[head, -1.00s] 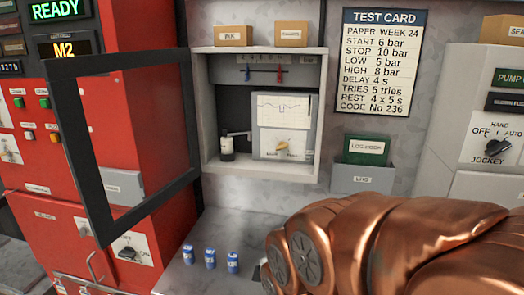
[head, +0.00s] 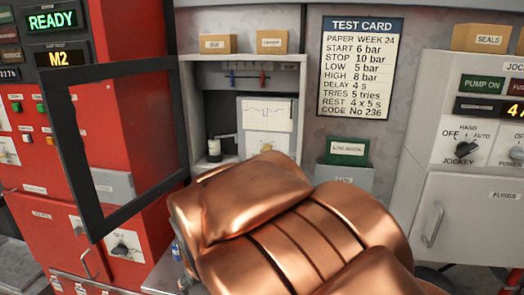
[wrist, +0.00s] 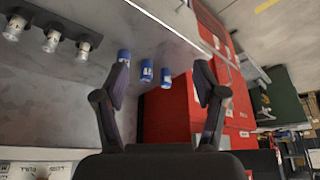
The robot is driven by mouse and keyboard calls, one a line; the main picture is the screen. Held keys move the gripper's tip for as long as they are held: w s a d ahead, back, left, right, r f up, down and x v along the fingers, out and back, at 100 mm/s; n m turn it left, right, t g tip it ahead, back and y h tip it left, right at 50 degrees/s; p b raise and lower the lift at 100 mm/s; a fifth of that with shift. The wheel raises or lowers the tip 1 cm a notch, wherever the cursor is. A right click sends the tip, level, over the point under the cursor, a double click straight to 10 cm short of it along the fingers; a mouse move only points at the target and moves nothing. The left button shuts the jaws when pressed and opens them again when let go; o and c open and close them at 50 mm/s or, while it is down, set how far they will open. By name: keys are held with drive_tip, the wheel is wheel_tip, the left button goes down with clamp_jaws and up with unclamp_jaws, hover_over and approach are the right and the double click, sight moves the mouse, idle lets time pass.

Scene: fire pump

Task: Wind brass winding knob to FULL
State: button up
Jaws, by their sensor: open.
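The chart recorder (head: 266,113) stands in an open wall cabinet, its paper chart facing out. The brass winding knob (head: 267,147) shows as a small yellowish piece low on its front. My copper-coloured arm crosses just below and hides the lower part of the recorder. I cannot read the knob's setting. My gripper (wrist: 160,80) is open and empty in the wrist view, its two dark fingers apart. It is hidden behind my arm in the head view. The knob cannot be made out in the wrist view.
The black-framed cabinet door (head: 120,150) stands open on the left by the red panel. A small dark bottle (head: 214,150) stands left of the recorder. Several small blue cans (wrist: 147,72) stand on the counter. A green log book (head: 347,151) sits in its holder on the right.

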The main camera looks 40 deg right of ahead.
drive_tip(key=w+d+r+m+t+h, duration=0.1)
drive_tip(key=w+d+r+t+h, duration=0.1)
drive_tip(key=w+d, duration=0.45)
drive_tip(key=m+t+h+p, duration=0.2)
drive_tip(key=t+h+p, duration=0.2)
drive_tip(key=h, duration=0.7)
approach(266, 149)
drive_tip(key=x, duration=0.2)
drive_tip(key=shift+f+p+x, duration=0.15)
drive_tip(key=shift+p+x, duration=0.35)
drive_tip(key=shift+x, duration=1.15)
drive_tip(key=shift+f+p+x, duration=0.15)
drive_tip(key=shift+p+x, duration=0.3)
drive_tip(key=shift+x, duration=1.2)
drive_tip(key=shift+w+a, duration=0.1)
drive_tip(key=c, duration=1.1)
